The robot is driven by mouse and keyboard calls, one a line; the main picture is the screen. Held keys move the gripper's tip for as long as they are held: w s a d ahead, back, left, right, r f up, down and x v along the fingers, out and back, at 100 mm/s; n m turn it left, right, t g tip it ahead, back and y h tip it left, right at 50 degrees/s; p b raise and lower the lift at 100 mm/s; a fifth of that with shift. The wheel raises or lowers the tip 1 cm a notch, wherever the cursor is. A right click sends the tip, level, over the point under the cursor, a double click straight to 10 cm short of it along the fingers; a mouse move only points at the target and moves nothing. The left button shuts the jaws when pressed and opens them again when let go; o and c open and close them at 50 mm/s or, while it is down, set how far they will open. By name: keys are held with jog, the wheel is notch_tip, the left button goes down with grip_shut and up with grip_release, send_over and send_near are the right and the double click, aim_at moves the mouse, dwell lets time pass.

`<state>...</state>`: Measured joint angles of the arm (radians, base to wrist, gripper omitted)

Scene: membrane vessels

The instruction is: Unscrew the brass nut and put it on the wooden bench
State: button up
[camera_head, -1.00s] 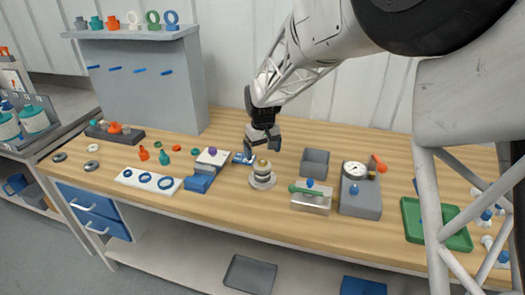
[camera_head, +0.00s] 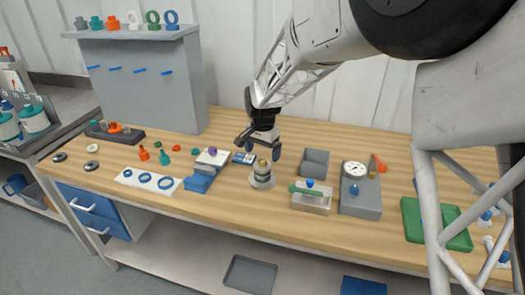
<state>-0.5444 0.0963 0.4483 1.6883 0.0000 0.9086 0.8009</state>
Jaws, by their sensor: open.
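The brass nut (camera_head: 262,163) sits on top of a small round metal vessel (camera_head: 262,178) that stands upright near the front middle of the wooden bench (camera_head: 230,215). My gripper (camera_head: 263,153) is open, with its fingers pointing down just above and behind the nut in this view. The fingers are spread to either side and hold nothing. I cannot tell whether either finger touches the vessel.
A blue block with a white top (camera_head: 203,172) stands left of the vessel. A metal box with a green handle (camera_head: 310,197), a grey open bin (camera_head: 315,162) and a gauge unit (camera_head: 360,195) stand right. Bare bench lies in front of the vessel.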

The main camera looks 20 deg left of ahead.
aim_at(262, 161)
jog(key=shift+m, duration=0.4)
jog(key=m, duration=1.2)
jog(key=shift+m, duration=0.4)
jog(key=shift+f, duration=1.65)
jog(key=c, duration=1.6)
jog(key=shift+c, duration=0.6)
